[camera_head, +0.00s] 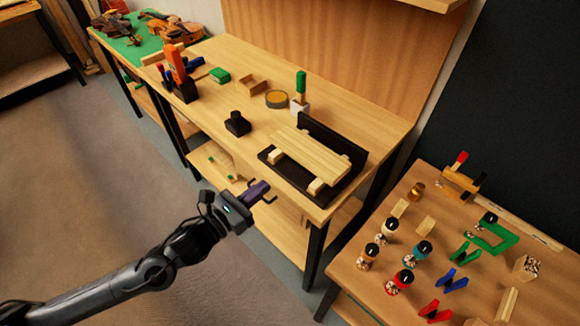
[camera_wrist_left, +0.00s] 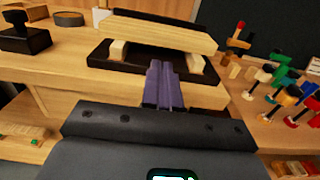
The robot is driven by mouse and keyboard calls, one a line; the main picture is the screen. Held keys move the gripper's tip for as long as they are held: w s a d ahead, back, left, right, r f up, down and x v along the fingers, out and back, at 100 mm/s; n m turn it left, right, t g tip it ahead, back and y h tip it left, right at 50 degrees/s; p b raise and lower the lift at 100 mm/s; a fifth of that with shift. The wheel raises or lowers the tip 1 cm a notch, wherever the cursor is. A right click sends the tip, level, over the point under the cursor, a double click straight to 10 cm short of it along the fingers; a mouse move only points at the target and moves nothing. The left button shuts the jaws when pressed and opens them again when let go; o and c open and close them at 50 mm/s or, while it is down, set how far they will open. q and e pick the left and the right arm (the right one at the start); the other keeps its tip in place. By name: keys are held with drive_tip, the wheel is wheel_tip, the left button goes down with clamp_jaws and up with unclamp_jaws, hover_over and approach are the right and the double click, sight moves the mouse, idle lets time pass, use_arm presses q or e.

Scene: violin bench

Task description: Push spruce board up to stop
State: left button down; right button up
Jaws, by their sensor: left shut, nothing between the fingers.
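The spruce board (camera_head: 310,152) is a pale wooden board. It rests on light wooden blocks on a black base (camera_head: 333,189) near the bench's front edge. A black upright stop (camera_head: 330,137) stands along the far side of the base; I cannot tell whether the board touches it. The board also shows in the left wrist view (camera_wrist_left: 160,31), ahead of the fingers. My left gripper (camera_head: 264,190) is shut and empty, in front of the bench and apart from the board. It also shows in the left wrist view (camera_wrist_left: 160,73). My right gripper is not in view.
A black block with a knob (camera_head: 237,124) stands left of the base. A round tin (camera_head: 277,99) and a green-handled tool (camera_head: 300,90) stand behind. A second table (camera_head: 400,295) at right holds clamps and small jars. The bench's (camera_head: 203,137) front edge is nearby.

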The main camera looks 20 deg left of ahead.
sight(298, 159)
use_arm(q)
drive_tip(key=b+x, duration=0.1)
drive_tip(key=x, duration=0.9)
drive_tip(key=shift+w+d+b, duration=0.15)
drive_tip(key=shift+w+b, duration=0.2)
drive_tip(key=shift+w, duration=0.05)
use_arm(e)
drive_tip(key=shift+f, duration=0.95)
use_arm(q)
drive_tip(key=shift+w, duration=0.1)
